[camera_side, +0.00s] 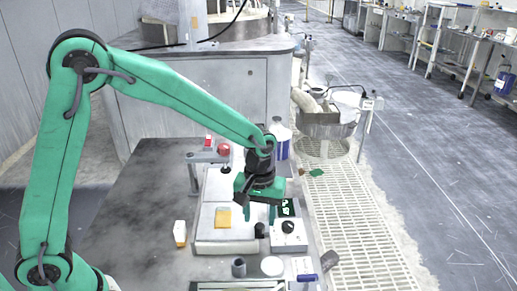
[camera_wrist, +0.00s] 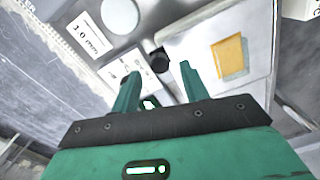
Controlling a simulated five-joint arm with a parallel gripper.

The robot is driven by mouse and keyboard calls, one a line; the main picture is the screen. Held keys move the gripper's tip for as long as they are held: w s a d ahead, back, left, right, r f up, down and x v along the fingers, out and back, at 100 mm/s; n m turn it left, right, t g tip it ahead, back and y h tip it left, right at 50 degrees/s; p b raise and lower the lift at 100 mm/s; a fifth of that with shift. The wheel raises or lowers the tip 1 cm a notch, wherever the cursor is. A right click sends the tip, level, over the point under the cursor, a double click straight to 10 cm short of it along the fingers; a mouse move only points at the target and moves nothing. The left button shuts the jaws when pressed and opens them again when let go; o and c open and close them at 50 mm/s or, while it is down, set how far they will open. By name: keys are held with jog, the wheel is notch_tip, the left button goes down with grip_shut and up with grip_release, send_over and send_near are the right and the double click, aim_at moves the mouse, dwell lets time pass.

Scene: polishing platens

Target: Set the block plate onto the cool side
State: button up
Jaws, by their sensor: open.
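A small yellow-orange square piece (camera_side: 223,217) lies flat on a pale, light-grey slab (camera_side: 212,240) on the bench; I cannot tell for sure whether this piece is the block plate. It also shows in the wrist view (camera_wrist: 230,55), right of my fingers, apart from them. No marking that reads as a cool side is legible. My gripper (camera_side: 258,212) is open and empty, above the right part of the slab, to the right of the yellow piece. In the wrist view its two green fingers (camera_wrist: 160,80) stand apart, with a black knob beyond them.
A white control box (camera_side: 288,236) with a dark knob stands right of the slab. A white-and-yellow bottle (camera_side: 180,233) stands left. The bench's back left is clear.

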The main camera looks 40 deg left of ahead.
jog(key=shift+f, duration=1.45)
grip_shut()
